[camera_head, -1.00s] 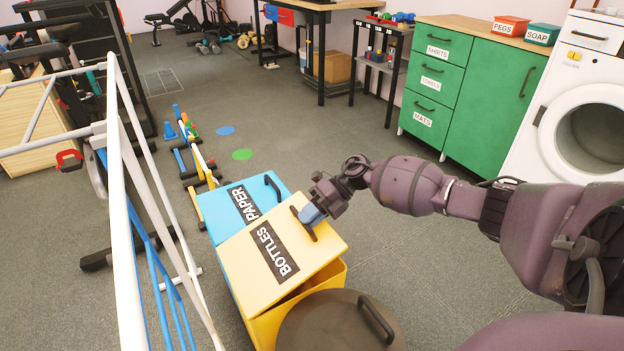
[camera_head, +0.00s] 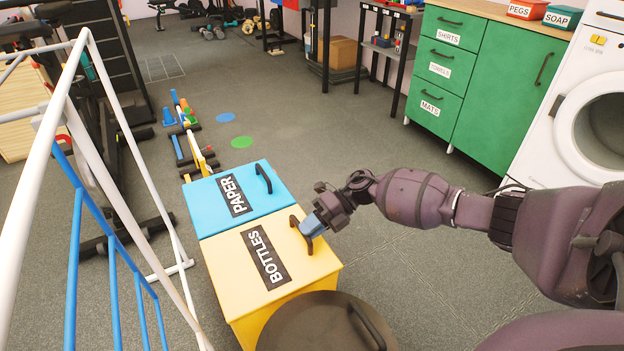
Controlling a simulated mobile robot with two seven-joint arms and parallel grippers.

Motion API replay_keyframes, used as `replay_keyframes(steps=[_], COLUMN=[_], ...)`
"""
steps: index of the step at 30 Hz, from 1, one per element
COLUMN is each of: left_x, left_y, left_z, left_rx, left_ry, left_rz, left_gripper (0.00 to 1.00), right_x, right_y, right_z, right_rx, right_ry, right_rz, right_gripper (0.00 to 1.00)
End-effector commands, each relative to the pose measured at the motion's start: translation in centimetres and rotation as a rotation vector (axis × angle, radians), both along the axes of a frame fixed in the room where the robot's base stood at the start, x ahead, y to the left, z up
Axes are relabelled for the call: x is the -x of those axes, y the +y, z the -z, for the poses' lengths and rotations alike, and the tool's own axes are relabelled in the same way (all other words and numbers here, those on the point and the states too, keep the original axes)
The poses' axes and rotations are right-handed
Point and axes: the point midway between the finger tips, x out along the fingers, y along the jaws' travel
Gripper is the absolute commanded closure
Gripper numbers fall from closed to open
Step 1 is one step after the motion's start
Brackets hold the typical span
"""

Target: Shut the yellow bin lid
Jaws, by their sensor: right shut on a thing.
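The yellow bin (camera_head: 250,327) stands in the lower middle of the head view. Its yellow lid (camera_head: 228,268), labelled BOTTLES, lies flat and looks closed on the bin, with no gap showing. My right gripper (camera_head: 309,230) is shut on the dark handle (camera_head: 302,238) at the lid's right edge. The inside of the bin is hidden. My left gripper is not in view.
A blue PAPER bin (camera_head: 259,199) stands directly behind the yellow one, lid closed. A round dark lid (camera_head: 300,325) is close in front. A white and blue rack (camera_head: 100,150) stands at left. Green cabinets (camera_head: 505,95) and a washer are at right.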

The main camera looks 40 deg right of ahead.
Motion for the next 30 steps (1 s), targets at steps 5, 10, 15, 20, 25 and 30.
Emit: replay_keyframes(steps=[5, 10, 15, 20, 25, 30], left_x=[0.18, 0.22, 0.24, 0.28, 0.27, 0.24], left_y=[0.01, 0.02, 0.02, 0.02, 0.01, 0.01], left_z=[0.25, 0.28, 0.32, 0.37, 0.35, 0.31], left_rx=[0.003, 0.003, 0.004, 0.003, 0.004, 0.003], left_ry=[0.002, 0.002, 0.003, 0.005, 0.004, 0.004], left_rz=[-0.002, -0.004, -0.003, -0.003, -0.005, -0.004], left_gripper=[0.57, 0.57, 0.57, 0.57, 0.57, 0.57], right_x=[0.16, 0.23, 0.32, 0.42, 0.39, 0.3], right_y=[0.06, 0.03, -0.03, -0.03, 0.04, 0.08], right_z=[0.94, 1.23, 1.44, 1.59, 1.42, 1.19], right_rx=[0.007, 0.011, 0.014, 0.014, 0.011, 0.008], right_ry=[0.004, 0.005, 0.008, 0.011, 0.01, 0.008], right_rz=[0.002, 0.004, 0.005, 0.006, 0.003, 0.002], right_gripper=[1.0, 1.0, 1.0, 0.73, 0.6, 0.6])
